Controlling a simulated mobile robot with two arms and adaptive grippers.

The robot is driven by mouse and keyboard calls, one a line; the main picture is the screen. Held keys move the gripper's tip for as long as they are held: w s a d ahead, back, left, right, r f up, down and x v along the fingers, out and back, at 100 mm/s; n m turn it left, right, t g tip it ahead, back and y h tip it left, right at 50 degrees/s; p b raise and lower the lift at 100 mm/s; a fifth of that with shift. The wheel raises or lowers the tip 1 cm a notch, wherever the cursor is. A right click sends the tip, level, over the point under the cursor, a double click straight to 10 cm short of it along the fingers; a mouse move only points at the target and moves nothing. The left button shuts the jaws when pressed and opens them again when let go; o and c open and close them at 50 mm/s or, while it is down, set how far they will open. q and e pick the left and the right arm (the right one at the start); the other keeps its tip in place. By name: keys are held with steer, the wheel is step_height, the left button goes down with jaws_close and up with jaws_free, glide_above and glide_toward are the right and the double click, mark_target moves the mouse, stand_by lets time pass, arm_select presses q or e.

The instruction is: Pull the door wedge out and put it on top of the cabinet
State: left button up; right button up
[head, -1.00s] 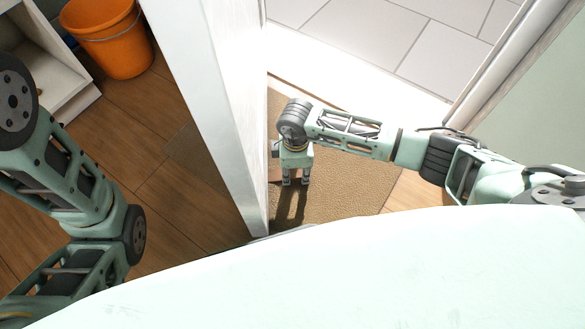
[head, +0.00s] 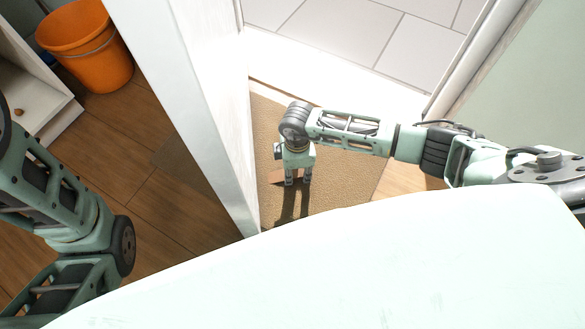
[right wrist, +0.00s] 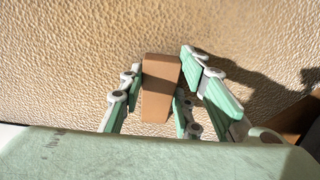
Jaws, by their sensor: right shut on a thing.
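The door wedge (right wrist: 160,90) is a plain brown block in the right wrist view, between the two fingers of my right gripper (right wrist: 163,64), which is shut on it. In the head view my right gripper (head: 298,182) points down over the tan mat, to the right of the white door (head: 215,120). A reddish-brown bit of the wedge (head: 279,177) shows beside its fingers. There is a gap between the gripper and the door edge. A white cabinet (head: 62,118) is partly visible at the left edge; its top is not clearly seen. My left gripper is out of view.
An orange bucket (head: 88,45) stands on the wooden floor (head: 150,195) left of the door. The tan mat (head: 345,178) lies in the doorway, with grey tiles (head: 350,30) beyond. A door frame (head: 480,55) rises on the right.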

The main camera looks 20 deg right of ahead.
steer(key=shift+s+d+p, duration=0.2)
steer(key=shift+d+p, duration=0.1)
steer(key=shift+d, duration=0.35)
steer(key=shift+s+d+p, duration=0.15)
steer(key=shift+d+p, duration=0.1)
steer(key=shift+d, duration=0.35)
steer(key=o, duration=1.3)
steer(key=shift+c, duration=0.2)
steer(key=shift+r, duration=0.1)
step_height(320, 180, up, 12)
